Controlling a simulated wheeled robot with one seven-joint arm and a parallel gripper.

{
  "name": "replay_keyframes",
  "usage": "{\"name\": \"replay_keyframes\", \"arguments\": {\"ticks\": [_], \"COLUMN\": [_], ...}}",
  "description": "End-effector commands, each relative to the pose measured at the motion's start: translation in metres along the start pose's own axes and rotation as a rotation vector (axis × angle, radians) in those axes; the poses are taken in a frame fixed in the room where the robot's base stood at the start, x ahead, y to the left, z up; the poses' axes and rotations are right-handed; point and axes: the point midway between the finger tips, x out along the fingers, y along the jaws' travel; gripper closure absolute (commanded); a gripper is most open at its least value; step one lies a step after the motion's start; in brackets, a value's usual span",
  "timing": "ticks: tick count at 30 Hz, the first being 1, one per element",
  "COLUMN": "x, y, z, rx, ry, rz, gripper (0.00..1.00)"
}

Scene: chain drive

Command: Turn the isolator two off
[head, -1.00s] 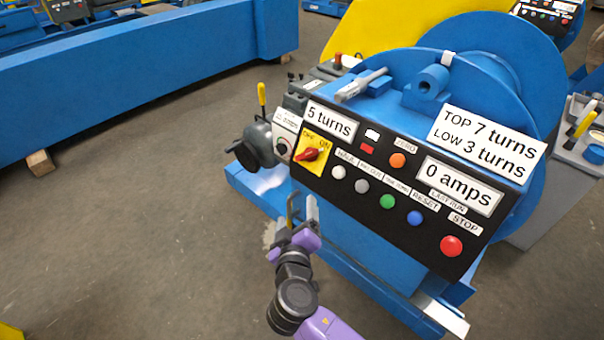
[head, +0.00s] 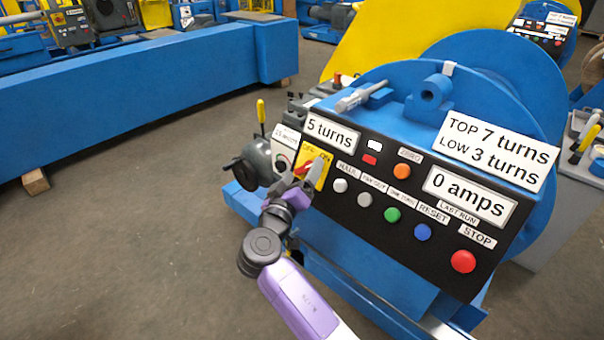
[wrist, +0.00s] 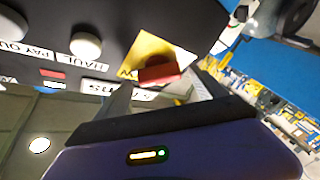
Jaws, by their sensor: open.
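The isolator is a yellow plate (head: 318,174) marked OFF and ON with a red handle (head: 303,168), at the left end of the black panel. No number for it is readable. In the wrist view the red handle (wrist: 158,74) stands out from the yellow plate (wrist: 147,48). My gripper (head: 300,184) is at the isolator and covers part of it in the head view. In the wrist view my gripper (wrist: 162,92) is open, with one finger on each side of the handle, just short of it. I cannot tell whether either finger touches it.
The black panel (head: 345,215) carries several buttons, including a red STOP button (head: 463,261) and a white HAUL button (head: 340,185). A grey motor-like housing (head: 256,162) stands close left of the isolator. A long blue beam (head: 130,105) lies behind. The floor at left is clear.

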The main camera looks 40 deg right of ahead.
Motion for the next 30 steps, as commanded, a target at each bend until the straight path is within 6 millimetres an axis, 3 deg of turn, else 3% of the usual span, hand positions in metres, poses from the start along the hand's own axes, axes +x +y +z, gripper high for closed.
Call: {"name": "replay_keyframes", "arguments": {"ticks": [11, 18, 21, 30], "x": [0.0066, 0.0065, 0.0064, 0.0063], "y": [-0.0003, -0.0003, -0.0003, 0.0028], "z": [-0.0002, -0.0001, 0.0, -0.0026], "rx": [0.0, 0.0, 0.0, -0.035], "ry": [0.001, 0.001, 0.001, 0.0], "rz": [-0.002, -0.002, -0.002, -0.026], "gripper": [0.19, 0.66, 0.81, 0.81]}}
